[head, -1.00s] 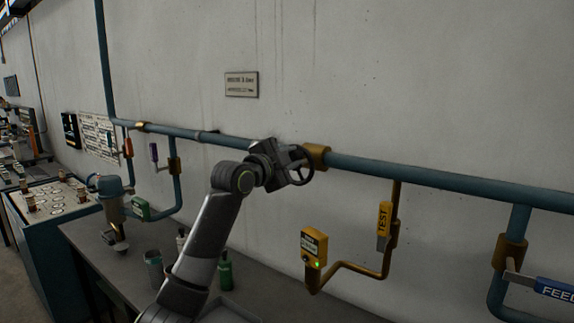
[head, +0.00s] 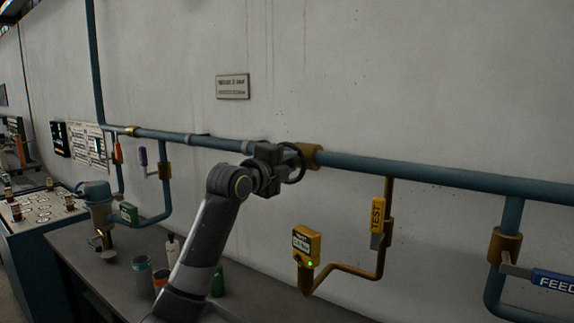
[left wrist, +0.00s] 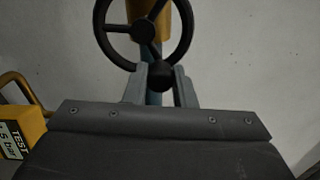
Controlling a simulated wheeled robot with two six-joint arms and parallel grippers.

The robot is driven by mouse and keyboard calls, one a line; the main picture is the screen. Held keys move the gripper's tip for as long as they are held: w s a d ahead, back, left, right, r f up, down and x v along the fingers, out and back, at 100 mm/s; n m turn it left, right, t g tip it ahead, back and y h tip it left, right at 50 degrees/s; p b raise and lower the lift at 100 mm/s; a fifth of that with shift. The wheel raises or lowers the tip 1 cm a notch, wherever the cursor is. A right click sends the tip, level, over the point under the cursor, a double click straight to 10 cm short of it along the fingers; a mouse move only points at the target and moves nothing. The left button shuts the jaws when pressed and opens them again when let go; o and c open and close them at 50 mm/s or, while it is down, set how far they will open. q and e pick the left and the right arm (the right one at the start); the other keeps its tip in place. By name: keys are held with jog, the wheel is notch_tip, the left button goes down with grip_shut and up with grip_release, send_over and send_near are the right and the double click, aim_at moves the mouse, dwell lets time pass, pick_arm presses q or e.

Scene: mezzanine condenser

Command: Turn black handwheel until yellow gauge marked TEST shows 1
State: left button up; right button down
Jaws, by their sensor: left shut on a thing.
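The black handwheel (head: 298,165) sits on the blue wall pipe beside a brass collar. In the left wrist view the handwheel (left wrist: 101,31) shows its rim, spokes and hub, with a dark round knob (left wrist: 163,76) at its lower edge. My left gripper (head: 281,168) is at the wheel; in the wrist view its fingers (left wrist: 160,82) are either side of the knob, shut on it. In the wrist view the gauge (left wrist: 14,138) reads TEST and about "5 bar", partly cut off. My right gripper is not in view.
A yellow TEST-tagged lever (head: 377,222) hangs above the gauge pipe, and a blue FEED lever (head: 548,282) is at the far right. Bottles and cans stand on the bench (head: 110,270) below my arm. The wall around the wheel is clear.

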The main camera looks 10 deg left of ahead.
pick_arm(q)
jog(key=shift+f, duration=0.15)
jog(key=o, duration=1)
jog(key=shift+s+a+b, duration=0.2)
jog(key=shift+s+b, duration=0.1)
jog(key=shift+s, duration=0.25)
jog(key=b+v, duration=0.4)
jog(key=v, duration=1.2)
jog(key=shift+s, duration=0.1)
